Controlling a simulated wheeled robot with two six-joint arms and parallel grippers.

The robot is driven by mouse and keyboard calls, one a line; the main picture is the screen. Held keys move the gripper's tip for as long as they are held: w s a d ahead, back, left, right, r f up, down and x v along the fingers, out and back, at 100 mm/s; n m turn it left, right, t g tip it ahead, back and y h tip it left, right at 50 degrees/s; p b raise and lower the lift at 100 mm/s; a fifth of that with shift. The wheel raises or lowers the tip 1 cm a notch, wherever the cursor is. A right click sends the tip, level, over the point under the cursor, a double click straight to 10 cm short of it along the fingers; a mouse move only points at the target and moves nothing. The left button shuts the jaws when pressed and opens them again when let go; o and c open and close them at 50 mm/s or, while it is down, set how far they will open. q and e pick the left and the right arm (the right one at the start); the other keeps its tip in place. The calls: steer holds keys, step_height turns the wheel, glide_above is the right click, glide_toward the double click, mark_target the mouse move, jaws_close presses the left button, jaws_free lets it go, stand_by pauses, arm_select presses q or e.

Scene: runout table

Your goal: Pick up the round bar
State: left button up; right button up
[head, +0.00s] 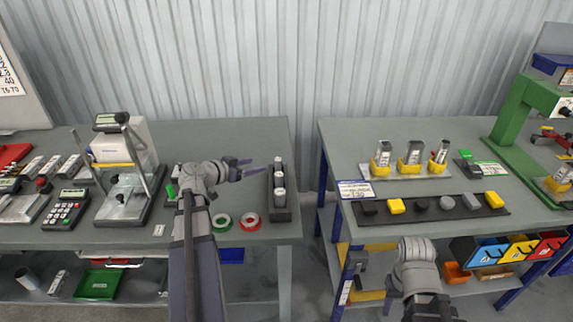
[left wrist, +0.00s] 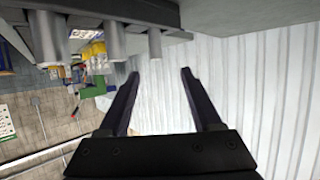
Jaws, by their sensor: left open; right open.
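A narrow black holder (head: 281,214) stands near the right edge of the left table and carries a row of grey round pieces (head: 279,179). In the left wrist view, grey round bars (left wrist: 112,40) stick out of the dark holder (left wrist: 150,12) at the upper left. I cannot tell which of them is the round bar of the task. My left gripper (head: 257,166) is open and empty, its fingers pointing right toward the holder, just left of it. The fingers also show in the left wrist view (left wrist: 159,75), with nothing between them.
Green tape (head: 222,222) and red tape (head: 249,221) lie left of the holder. A clear-sided device (head: 122,205) and a calculator (head: 66,207) stand further left. A gap separates the tables. The right table has a dark strip (head: 375,219) with yellow and grey pieces.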

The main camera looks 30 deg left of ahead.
mark_target(278, 159)
arm_select(q)
steer(key=b+x, duration=0.2)
steer(key=x, duration=0.5)
steer(key=shift+b, duration=0.3)
steer(key=shift+d, duration=0.1)
steer(key=x, duration=0.1)
steer(key=b+x, duration=0.1)
steer(key=x, duration=0.1)
steer(key=b+x, duration=0.1)
steer(key=x, duration=0.1)
steer(key=shift+w+d, duration=0.1)
steer(key=shift+d, duration=0.2)
jaws_close()
